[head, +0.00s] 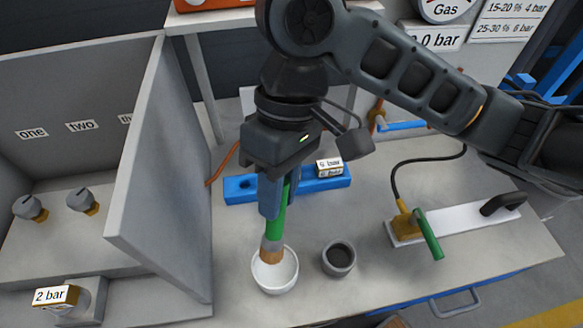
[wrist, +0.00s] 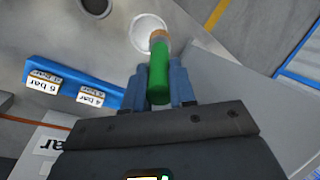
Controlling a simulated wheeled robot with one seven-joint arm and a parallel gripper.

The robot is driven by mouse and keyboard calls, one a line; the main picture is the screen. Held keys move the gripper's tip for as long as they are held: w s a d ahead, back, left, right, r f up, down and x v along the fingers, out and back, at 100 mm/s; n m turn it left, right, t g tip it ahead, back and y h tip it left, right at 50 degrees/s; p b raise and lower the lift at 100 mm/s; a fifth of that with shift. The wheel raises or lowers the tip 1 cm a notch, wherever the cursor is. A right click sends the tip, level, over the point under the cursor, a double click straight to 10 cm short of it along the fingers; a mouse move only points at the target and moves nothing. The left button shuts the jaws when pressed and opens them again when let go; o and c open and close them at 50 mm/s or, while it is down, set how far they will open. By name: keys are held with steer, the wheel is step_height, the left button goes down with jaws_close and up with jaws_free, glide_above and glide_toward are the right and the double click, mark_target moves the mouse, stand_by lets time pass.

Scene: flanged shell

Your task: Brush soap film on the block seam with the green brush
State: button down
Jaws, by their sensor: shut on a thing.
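My gripper (head: 270,200) is shut on the handle of the green brush (head: 278,215). The brush points down, with its tan head at the white bowl (head: 282,287). In the head view the brush head overlaps the inside of the bowl; I cannot tell whether it touches the bottom. In the wrist view the green handle (wrist: 158,75) sits between the two blue-grey fingers, and the bowl (wrist: 143,30) lies just beyond the brush head. I cannot clearly pick out the block seam in either view.
A dark grey cup (head: 339,260) stands right of the bowl. A blue rack (head: 238,190) with labelled bar blocks lies behind. A white plate (head: 465,217) carries a brass fitting (head: 403,230) with a green lever and black hose. A grey partition (head: 165,165) rises at left.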

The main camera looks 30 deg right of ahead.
steer(key=shift+f, duration=3.55)
steer(key=shift+r, duration=0.15)
steer(key=shift+r, duration=3.45)
